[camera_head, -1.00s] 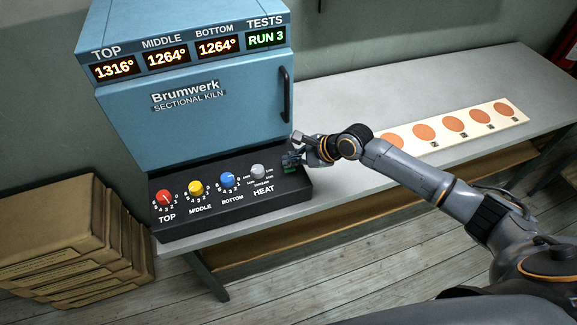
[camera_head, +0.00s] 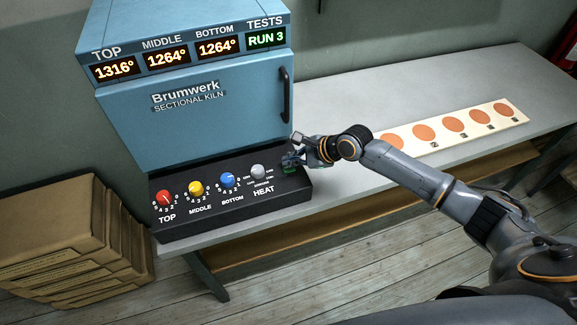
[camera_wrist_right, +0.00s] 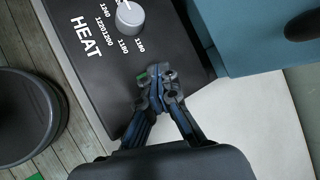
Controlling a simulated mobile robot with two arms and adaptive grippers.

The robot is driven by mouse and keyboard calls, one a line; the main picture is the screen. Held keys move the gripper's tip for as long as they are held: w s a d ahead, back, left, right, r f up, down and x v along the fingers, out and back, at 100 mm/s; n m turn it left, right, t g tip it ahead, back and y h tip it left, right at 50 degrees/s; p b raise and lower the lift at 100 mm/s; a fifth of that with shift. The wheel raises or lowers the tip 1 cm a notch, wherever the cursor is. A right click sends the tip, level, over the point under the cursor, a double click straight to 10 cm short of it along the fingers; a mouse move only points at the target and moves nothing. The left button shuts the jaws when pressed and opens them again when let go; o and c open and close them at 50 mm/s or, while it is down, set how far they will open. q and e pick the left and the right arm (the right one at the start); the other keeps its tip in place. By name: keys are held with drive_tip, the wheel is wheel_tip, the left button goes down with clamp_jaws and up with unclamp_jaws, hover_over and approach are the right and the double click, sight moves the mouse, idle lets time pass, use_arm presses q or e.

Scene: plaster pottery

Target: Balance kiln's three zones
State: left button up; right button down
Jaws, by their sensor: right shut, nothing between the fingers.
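The blue kiln (camera_head: 200,115) stands on the bench. Its displays (camera_head: 190,55) read TOP 1316°, MIDDLE 1264°, BOTTOM 1264°, and TESTS shows RUN 3 in green. The black control panel (camera_head: 235,213) carries a red TOP knob (camera_head: 163,198), a yellow MIDDLE knob (camera_head: 196,188), a blue BOTTOM knob (camera_head: 228,180) and a grey HEAT knob (camera_head: 258,171). My right gripper (camera_head: 289,160) is shut and empty at the panel's right end, over a green button (camera_head: 289,169) that it partly hides. In the wrist view the fingertips (camera_wrist_right: 158,78) are beside the green button. My left gripper is out of view.
A pale strip with several orange discs (camera_head: 455,125) lies on the grey bench (camera_head: 350,85) to the right. Brown cardboard boxes (camera_head: 65,240) are stacked at the left. A black handle (camera_head: 285,95) is on the kiln door.

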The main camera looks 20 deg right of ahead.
sight(291, 168)
drive_tip(key=shift+f, duration=0.1)
drive_tip(key=shift+f, duration=0.2)
drive_tip(key=shift+f, duration=0.45)
idle(0.7)
drive_tip(key=shift+r, duration=0.1)
drive_tip(key=shift+r+p, duration=0.75)
drive_tip(key=shift+p, duration=0.55)
wheel_tip(291, 168, up, 5)
drive_tip(key=p, duration=0.6)
